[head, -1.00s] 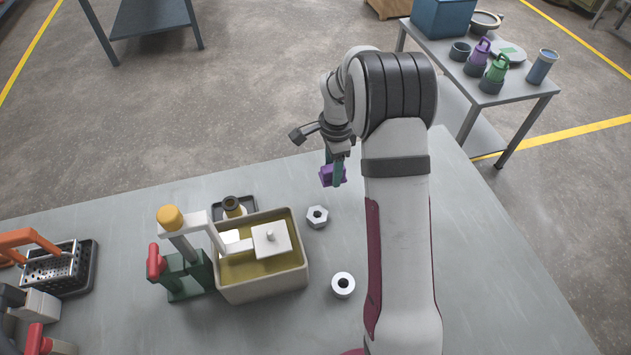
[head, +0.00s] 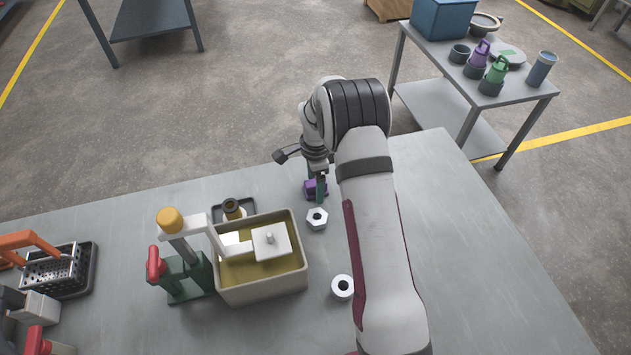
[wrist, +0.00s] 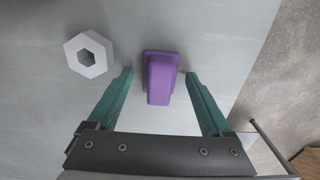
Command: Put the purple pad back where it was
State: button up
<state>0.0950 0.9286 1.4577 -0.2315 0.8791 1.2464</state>
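The purple pad (head: 309,188) rests on the grey table, near its far edge and just behind a hex nut. In the wrist view the pad (wrist: 161,80) lies between the two green fingers, with a gap on each side. My gripper (head: 319,187) is low over the table around the pad, and its fingers also show in the wrist view (wrist: 158,74). It is open and not touching the pad. In the head view a finger hides part of the pad.
The hex nut (head: 317,218) is close in front of the pad. Another nut (head: 342,287) lies nearer. A tan tank (head: 262,290) with yellowish liquid stands to the left, beside a green-based stand (head: 186,278). The table's right side is clear beyond my arm.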

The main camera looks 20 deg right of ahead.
jog(key=shift+r, duration=0.15)
notch_tip(320, 180, up, 12)
jog(key=s+a+r+n, duration=0.3)
jog(key=s+r+n, duration=0.1)
jog(key=s+r, duration=0.45)
jog(key=s+a+n+y, duration=0.1)
jog(key=s+n, duration=0.3)
jog(key=s, duration=0.9)
jog(key=s+a+n, duration=0.4)
jog(key=s, duration=0.8)
jog(key=shift+s+r+y, duration=0.15)
jog(key=shift+s+y, duration=0.2)
jog(key=shift+y, duration=0.05)
